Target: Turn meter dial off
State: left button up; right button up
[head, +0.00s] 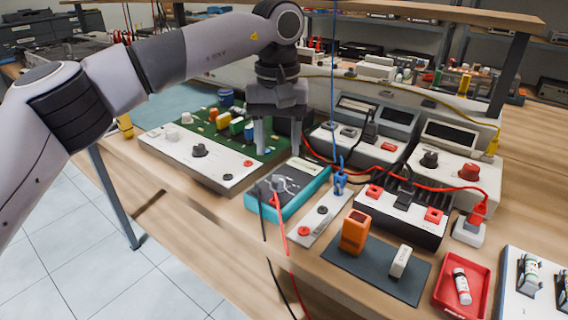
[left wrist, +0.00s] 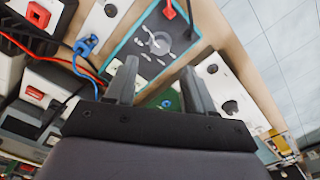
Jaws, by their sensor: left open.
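The meter (head: 304,196) is a dark, flat device with a teal edge, lying on the bench in the middle of the head view. Its round grey dial (head: 278,183) has white marks around it. In the left wrist view the meter (left wrist: 133,48) and its dial (left wrist: 158,43) show beyond my fingertips. My left gripper (head: 280,152) points down over the meter's far end and the green board's edge, fingers apart and empty. It also shows in the left wrist view (left wrist: 160,66). It does not appear to touch the dial. My right gripper is in neither view.
Red and black leads (head: 277,232) run from the meter over the bench front. A green circuit board (head: 190,133) lies left. A plug strip (head: 322,217), instruments (head: 455,135) and a red tray (head: 462,262) stand right. Blue and red cables hang near my gripper.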

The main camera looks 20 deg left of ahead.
aim_at(278, 178)
pick_arm(q)
jog(key=f, duration=0.6)
jog(key=shift+s+f+b, duration=0.2)
jog(key=shift+f+b, duration=0.2)
grip_shut()
